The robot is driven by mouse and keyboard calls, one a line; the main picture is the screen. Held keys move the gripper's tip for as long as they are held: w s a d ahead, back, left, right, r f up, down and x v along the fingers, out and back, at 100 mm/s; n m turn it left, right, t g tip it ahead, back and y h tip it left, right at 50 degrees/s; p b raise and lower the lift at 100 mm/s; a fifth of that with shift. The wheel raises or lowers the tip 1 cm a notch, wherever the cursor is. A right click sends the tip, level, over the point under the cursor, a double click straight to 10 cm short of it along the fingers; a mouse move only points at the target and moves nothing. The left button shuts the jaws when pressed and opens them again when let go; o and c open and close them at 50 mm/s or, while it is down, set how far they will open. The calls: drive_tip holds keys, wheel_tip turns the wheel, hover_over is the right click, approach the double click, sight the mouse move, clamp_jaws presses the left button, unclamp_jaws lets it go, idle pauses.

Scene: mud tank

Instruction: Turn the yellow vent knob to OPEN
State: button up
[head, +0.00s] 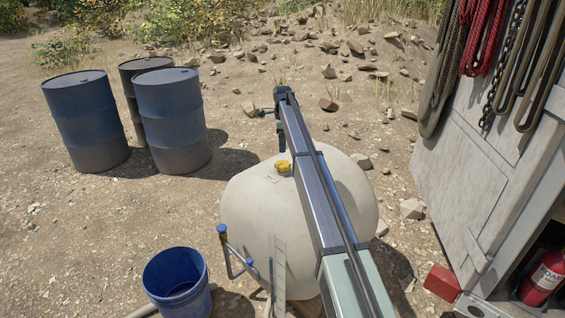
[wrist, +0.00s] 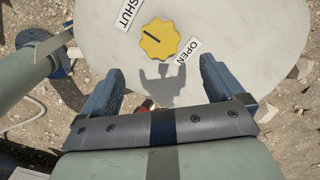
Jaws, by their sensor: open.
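The yellow vent knob (wrist: 160,39) sits on top of the pale round tank (wrist: 245,25). It has a scalloped rim and a dark pointer line, which points up and left, toward the SHUT label (wrist: 129,13). The OPEN label (wrist: 185,62) is at the knob's lower right. In the head view the knob (head: 283,166) shows small, just left of my arm. My gripper (wrist: 158,75) is open and empty, with its two fingers apart below the knob in the wrist view. Its shadow falls on the tank just below the knob. In the head view my gripper (head: 281,148) points down near the knob.
A grey cabinet (head: 480,190) with hanging ropes and chains stands at the right, with a fire extinguisher (head: 545,275) below.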

sight(282, 163)
wheel_tip(282, 163, down, 10)
drive_tip(key=shift+f, duration=0.2)
idle(0.4)
drive_tip(key=c, duration=1)
